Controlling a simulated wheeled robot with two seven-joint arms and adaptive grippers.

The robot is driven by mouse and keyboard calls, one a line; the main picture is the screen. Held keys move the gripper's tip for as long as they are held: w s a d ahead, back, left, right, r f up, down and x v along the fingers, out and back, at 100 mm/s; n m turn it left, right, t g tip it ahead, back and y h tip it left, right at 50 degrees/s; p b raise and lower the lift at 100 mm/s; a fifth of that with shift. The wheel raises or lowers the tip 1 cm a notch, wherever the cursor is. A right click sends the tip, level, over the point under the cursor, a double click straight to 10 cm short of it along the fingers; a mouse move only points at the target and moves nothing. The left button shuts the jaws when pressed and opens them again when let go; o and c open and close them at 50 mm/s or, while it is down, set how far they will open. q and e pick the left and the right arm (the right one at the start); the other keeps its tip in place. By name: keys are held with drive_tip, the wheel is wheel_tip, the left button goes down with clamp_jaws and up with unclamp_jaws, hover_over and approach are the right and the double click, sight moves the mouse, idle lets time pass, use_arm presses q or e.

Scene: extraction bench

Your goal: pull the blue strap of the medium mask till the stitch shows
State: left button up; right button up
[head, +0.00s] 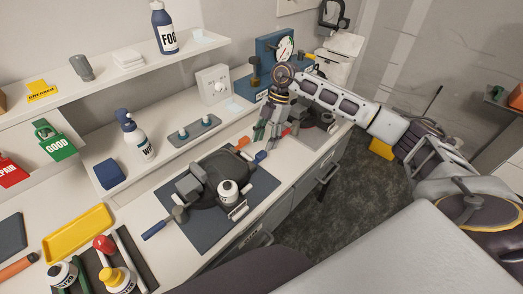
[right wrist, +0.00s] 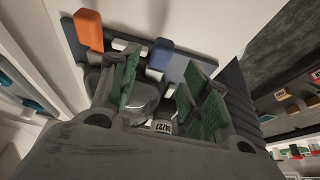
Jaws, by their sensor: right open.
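A dark grey mask (head: 208,171) with a white round canister (head: 228,191) lies on a dark mat (head: 262,184). I cannot read a size on it. A blue strap end (head: 260,156) and an orange strap end (head: 243,142) stick out at its upper right; another blue end (head: 154,229) sticks out at lower left. My right gripper (head: 262,134) is open and empty above the bench, just beyond the upper right ends. In the right wrist view, the blue end (right wrist: 161,53) shows beyond the open green-padded fingers (right wrist: 163,82), with the orange end (right wrist: 88,30) to its left. No stitch is visible.
A grey holder (head: 194,132) and a spray bottle (head: 134,139) stand behind the mat. A yellow tray (head: 78,233) and several bottles are at lower left. A blue-backed gauge stand (head: 281,49) is beyond my right gripper. Drawer handles line the bench front.

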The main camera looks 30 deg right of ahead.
sight(261, 153)
drive_tip(key=shift+x, duration=2.45)
drive_tip(key=shift+c, duration=0.2)
clamp_jaws()
